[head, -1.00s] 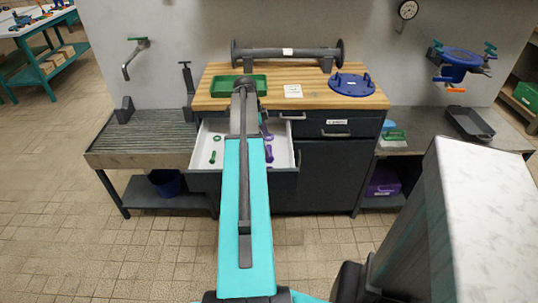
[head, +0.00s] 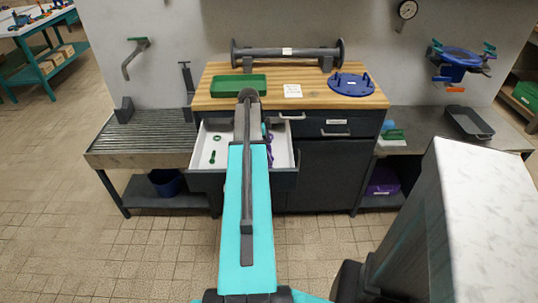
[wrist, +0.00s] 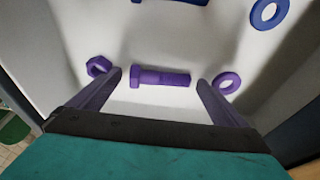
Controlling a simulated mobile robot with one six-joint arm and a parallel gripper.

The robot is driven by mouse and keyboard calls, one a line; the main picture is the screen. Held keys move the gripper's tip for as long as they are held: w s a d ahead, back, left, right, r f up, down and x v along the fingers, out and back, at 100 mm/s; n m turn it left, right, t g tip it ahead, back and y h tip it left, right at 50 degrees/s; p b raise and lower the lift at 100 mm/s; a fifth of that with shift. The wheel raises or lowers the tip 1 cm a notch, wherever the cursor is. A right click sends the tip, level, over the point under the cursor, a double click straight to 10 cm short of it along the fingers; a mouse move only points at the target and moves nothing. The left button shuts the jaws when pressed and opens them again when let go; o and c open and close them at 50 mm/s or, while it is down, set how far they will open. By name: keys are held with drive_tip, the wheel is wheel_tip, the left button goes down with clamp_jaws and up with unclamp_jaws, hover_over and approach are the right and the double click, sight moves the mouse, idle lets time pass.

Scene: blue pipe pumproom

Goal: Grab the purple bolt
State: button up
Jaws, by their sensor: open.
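The purple bolt (wrist: 160,78) lies on the white floor of the open drawer in the wrist view, its head to the left and shank to the right. My gripper (wrist: 162,80) is open, with one finger to the left of the bolt and the other to the right; neither visibly touches it. A purple nut (wrist: 98,66) lies by the left finger and a purple ring (wrist: 227,83) by the right finger. In the head view my arm covers the middle of the drawer (head: 203,166), and the gripper itself is hidden there.
A green ring (head: 217,138) and green bolt (head: 212,156) lie in the drawer's left part. A blue ring (wrist: 269,13) is farther in. The wooden worktop (head: 315,102) above holds a green tray (head: 222,88) and a blue flange (head: 352,85). The drawer walls stand close around.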

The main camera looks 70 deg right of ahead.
drive_tip(key=c, duration=1.4)
drive_tip(key=shift+c, duration=0.2)
drive_tip(key=shift+r, duration=0.2)
drive_tip(key=shift+r+b, duration=0.35)
drive_tip(key=shift+r, duration=4.5)
